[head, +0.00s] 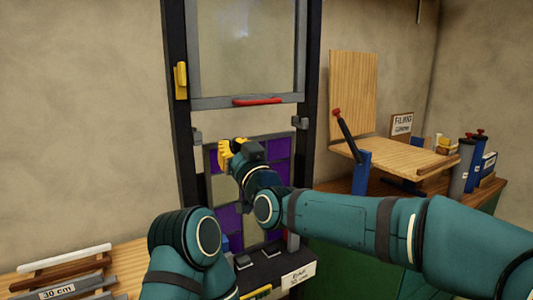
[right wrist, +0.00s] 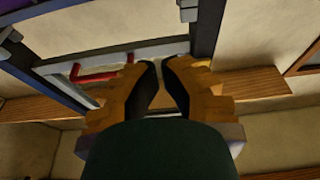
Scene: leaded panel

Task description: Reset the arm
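My right gripper (head: 230,155) has yellow fingers and is in front of the purple-and-pale leaded panel (head: 275,151), near its upper left. I cannot tell whether it touches the panel. In the right wrist view the yellow-brown fingers with black pads (right wrist: 161,66) stand a narrow gap apart, with nothing seen between them. My right forearm crosses the head view from the right and hides part of the panel. My left arm rises from the bottom centre, bent at a teal joint; its gripper is not seen.
A dark upright frame (head: 312,80) holds a glazed sash with a red handle (head: 257,101) above the panel. A yellow catch (head: 181,80) is at its left. At right are a wooden tilted stand (head: 395,158) and dark cylinders (head: 463,165). Wooden strips (head: 65,260) lie at lower left.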

